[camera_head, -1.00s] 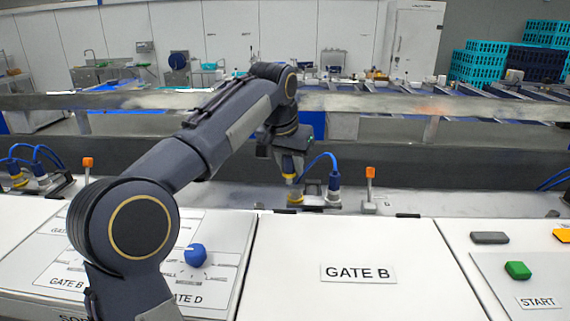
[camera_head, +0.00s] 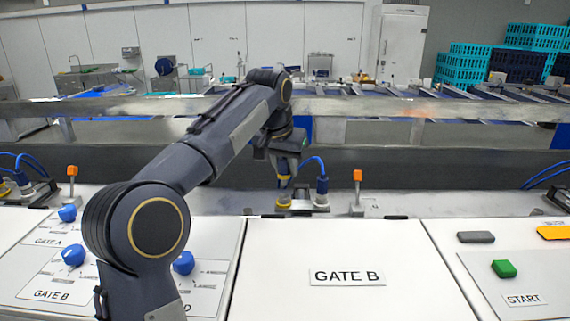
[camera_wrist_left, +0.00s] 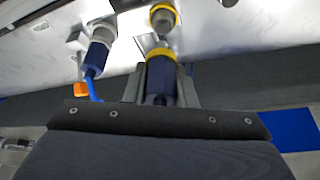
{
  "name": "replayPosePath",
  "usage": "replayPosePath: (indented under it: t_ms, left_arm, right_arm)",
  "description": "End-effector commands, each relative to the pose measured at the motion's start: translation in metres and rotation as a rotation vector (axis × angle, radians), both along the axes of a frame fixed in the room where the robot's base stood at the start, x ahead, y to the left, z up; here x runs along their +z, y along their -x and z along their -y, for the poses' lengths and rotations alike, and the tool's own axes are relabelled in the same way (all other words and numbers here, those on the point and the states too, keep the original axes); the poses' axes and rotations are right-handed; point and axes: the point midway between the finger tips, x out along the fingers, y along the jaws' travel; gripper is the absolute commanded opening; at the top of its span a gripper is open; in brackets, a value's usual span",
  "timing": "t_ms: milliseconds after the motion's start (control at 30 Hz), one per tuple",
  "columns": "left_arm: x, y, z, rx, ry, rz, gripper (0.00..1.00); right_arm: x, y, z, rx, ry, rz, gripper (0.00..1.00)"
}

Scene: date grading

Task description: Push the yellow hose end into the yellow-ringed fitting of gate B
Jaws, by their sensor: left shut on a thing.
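My left gripper (camera_head: 285,168) is shut on the dark blue hose end with a yellow ring (camera_head: 284,178). In the left wrist view the hose end (camera_wrist_left: 160,72) sits between my two fingers (camera_wrist_left: 160,88), pointing at the yellow-ringed fitting (camera_wrist_left: 163,17). That fitting (camera_head: 284,203) stands on the ledge behind the gate B panel (camera_head: 260,285), just below the hose end in the head view. A small gap shows between ring and fitting in the wrist view; the hose end looks slightly offset from the fitting. My right gripper is not in view.
A plugged blue hose connector (camera_head: 322,187) stands close to the right of the fitting; it also shows in the wrist view (camera_wrist_left: 97,48). An orange-topped lever (camera_head: 357,180) is further right. Blue knobs (camera_head: 73,254) and a green button (camera_head: 503,269) lie on the nearer panels.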

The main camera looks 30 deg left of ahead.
Motion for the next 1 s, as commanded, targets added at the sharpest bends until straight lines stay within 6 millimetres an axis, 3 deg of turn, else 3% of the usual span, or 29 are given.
replayPosePath:
  t_ms: [433,1000]
  left_arm:
    - [-0.001,0.000,0.000,0.001,0.000,0.001,0.00]
    - [-0.018,0.000,0.000,0.001,0.000,0.001,0.00]
  right_arm:
    - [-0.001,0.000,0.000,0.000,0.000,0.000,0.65]
    - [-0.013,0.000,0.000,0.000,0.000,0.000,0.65]
